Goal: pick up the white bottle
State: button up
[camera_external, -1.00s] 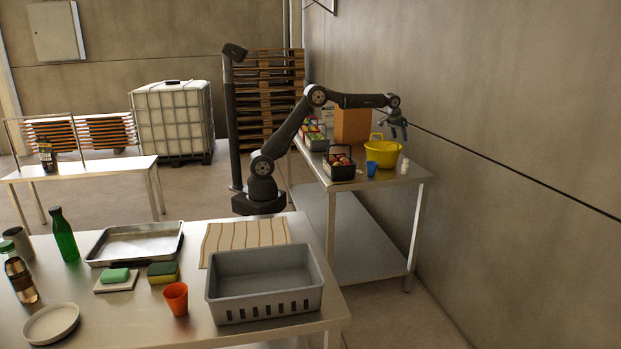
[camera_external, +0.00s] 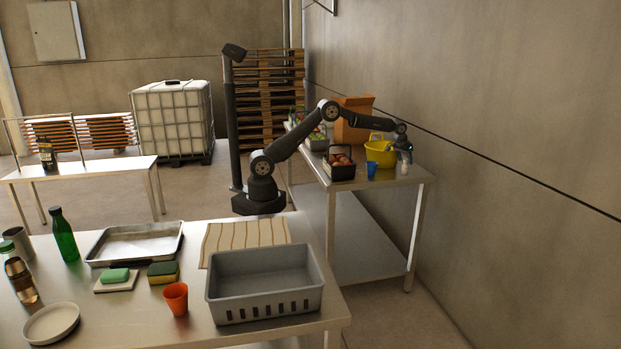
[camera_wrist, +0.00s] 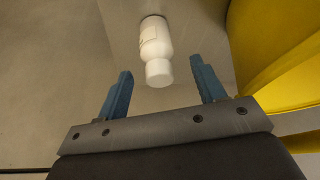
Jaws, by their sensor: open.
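The white bottle (camera_wrist: 155,45) shows in the wrist view, just ahead of the fingertips and between their lines, with its cap end toward me. My gripper (camera_wrist: 160,82) is open, with its two blue fingers apart and nothing between them. In the external view the white bottle (camera_external: 405,168) stands near the right end of the far metal table, beside the yellow bucket. There my gripper (camera_external: 404,157) is low over the table, right at the bottle, and partly covers it.
The yellow bucket (camera_wrist: 270,50) is close on the right in the wrist view. In the external view a blue cup (camera_external: 371,170), a dark basket with items (camera_external: 341,172) and a cardboard box (camera_external: 350,134) also stand on the far table (camera_external: 395,190). The wall is close behind.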

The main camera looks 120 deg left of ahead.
aim_at(405, 168)
jog(key=x, duration=0.5)
jog(key=shift+s+d+f, duration=0.1)
jog(key=shift+d, duration=0.3)
jog(key=c, duration=1.1)
